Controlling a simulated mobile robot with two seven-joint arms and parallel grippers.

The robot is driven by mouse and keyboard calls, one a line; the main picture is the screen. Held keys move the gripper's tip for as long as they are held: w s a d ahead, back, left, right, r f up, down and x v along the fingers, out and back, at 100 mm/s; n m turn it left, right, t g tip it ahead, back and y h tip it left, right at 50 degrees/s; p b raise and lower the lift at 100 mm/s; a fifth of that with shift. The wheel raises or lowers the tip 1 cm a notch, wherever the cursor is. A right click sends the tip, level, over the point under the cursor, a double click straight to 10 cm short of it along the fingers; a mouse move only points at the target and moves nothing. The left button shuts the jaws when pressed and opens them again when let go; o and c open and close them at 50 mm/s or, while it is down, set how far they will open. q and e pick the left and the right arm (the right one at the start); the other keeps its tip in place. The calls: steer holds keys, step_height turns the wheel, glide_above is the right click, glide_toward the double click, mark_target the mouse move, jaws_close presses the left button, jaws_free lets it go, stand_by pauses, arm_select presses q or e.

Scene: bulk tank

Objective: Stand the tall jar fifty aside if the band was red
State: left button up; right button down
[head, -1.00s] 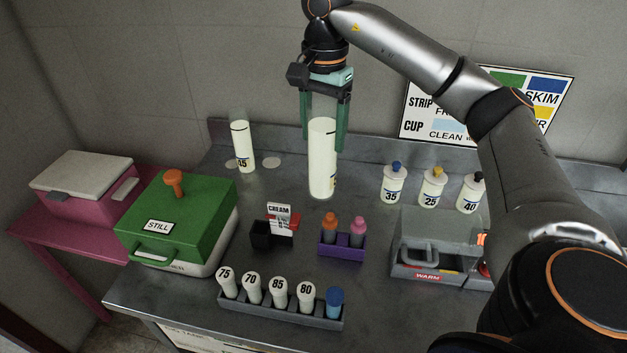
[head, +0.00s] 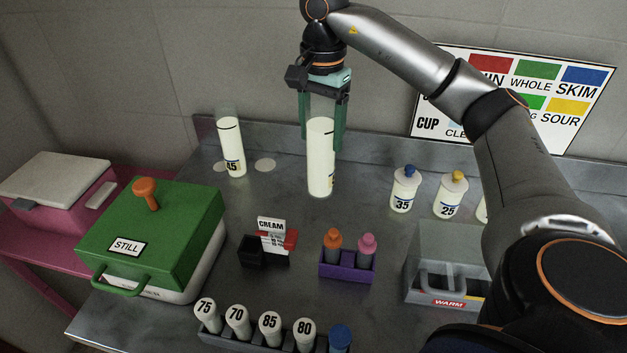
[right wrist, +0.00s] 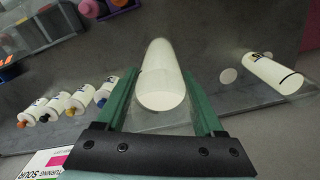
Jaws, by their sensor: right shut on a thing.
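My right gripper (head: 323,128) is shut on a tall clear jar (head: 320,165) of pale cream liquid, held upright over the back of the bench. Its label is turned away to the right, so I cannot read its number. Whether its base touches the bench I cannot tell. In the right wrist view the jar (right wrist: 162,80) stands between the green fingers (right wrist: 163,110). A second tall jar (head: 231,148), its label seeming to read 45, stands left of it by two pale round spots; the right spot (head: 265,165) is bare. My left gripper is out of view.
A CREAM card (head: 271,232) with a red piece stands mid-bench. A purple rack (head: 347,266), a green STILL box (head: 155,238), a numbered vial rack (head: 262,340), a grey WARM unit (head: 440,265) and small bottles (head: 404,190) stand around. Bench between the jars is clear.

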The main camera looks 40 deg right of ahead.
mark_target(321, 174)
step_height(321, 174, down, 6)
steer(key=shift+r, duration=0.15)
steer(key=shift+d+f, duration=0.1)
steer(key=shift+f, duration=2.15)
jaws_free()
steer(key=shift+f, duration=0.1)
step_height(321, 174, up, 12)
steer(key=shift+f+p, duration=0.2)
steer(key=shift+p, duration=0.2)
steer(key=shift+r, duration=0.3)
